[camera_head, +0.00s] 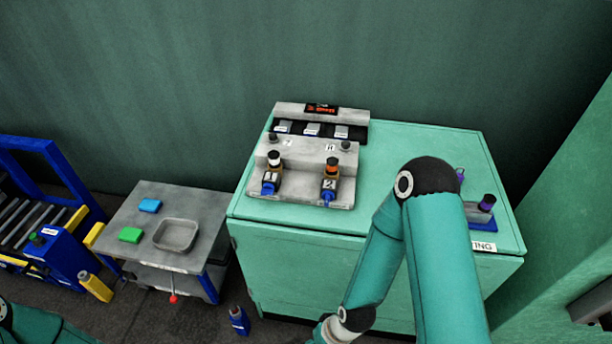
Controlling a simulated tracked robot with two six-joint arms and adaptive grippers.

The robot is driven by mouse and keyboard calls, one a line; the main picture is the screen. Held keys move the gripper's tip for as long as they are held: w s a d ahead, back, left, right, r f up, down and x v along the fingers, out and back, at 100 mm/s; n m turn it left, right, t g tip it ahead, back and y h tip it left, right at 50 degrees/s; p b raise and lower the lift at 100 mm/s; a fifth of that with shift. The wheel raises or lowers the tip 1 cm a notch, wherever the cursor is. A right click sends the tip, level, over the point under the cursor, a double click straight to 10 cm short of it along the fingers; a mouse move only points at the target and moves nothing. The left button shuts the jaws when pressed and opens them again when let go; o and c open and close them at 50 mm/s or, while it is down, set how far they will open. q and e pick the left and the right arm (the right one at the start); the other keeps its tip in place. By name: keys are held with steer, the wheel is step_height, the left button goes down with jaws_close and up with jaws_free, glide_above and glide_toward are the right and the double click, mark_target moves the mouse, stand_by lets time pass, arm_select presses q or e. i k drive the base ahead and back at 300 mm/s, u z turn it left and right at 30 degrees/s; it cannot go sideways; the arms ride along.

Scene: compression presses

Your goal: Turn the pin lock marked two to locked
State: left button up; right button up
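The pin lock marked two (329,184) is the right one of two on the front of a grey fixture on the green cabinet. It has an orange-red and dark top, a yellowish body with a "2" label, and a blue part at its lower front. The pin lock marked one (270,179) stands to its left, with a black and white top. Whether either is locked I cannot tell. My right arm reaches up and bends back down in front of the cabinet; its gripper is beyond the bottom edge. Only a piece of my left arm shows at bottom left, without its gripper.
The grey fixture (312,150) has a small display (321,108) at its back. A grey table (205,215) with a tray stands left.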

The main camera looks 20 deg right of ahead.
mark_target(328, 196)
steer(key=z, duration=0.55)
steer(key=k, duration=1.1)
steer(key=u, duration=0.6)
steer(key=i, duration=1)
steer(key=z, duration=0.05)
